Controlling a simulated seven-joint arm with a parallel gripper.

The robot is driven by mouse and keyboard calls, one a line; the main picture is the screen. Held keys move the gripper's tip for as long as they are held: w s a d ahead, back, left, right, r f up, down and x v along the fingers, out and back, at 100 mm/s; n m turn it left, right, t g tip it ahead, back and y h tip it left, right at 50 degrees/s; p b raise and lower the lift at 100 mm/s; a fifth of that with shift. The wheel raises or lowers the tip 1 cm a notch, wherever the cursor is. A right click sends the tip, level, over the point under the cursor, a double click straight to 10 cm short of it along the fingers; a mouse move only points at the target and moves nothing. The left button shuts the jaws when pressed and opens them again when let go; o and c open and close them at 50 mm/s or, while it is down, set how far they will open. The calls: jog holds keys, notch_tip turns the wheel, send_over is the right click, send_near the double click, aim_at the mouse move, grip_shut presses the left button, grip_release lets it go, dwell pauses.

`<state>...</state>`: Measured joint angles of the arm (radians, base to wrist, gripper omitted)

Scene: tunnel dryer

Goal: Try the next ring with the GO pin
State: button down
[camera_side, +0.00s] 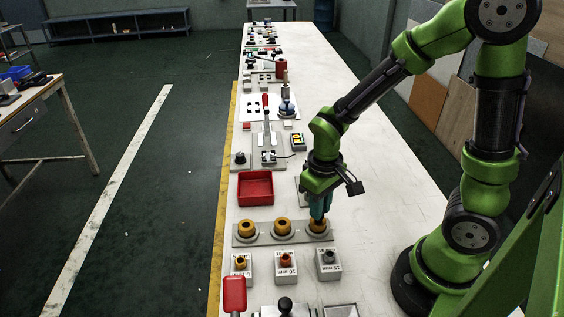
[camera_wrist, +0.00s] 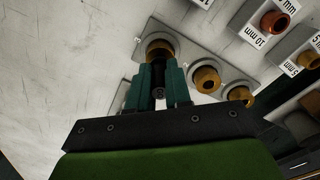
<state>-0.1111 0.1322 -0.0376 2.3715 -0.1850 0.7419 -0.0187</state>
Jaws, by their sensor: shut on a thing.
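Three gold-brown rings sit on grey round seats along a grey plate (camera_side: 264,240): the left ring (camera_side: 248,226), the middle ring (camera_side: 283,225) and the right ring (camera_side: 318,227). My gripper (camera_side: 319,217) points down at the right ring. In the wrist view its teal fingers (camera_wrist: 158,90) are shut on a dark, slim pin (camera_wrist: 158,93), presumably the GO pin. The right ring (camera_wrist: 160,47) is just beyond the fingertips there. The fingers hide the pin's lower end, so I cannot tell whether it is inside the ring. The middle ring (camera_wrist: 206,79) and left ring (camera_wrist: 240,95) stand clear.
A red-handled clamp (camera_side: 265,110) stands farther back. The table's right side is mostly bare beside my arm.

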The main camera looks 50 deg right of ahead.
jog(key=shift+r, duration=2.6)
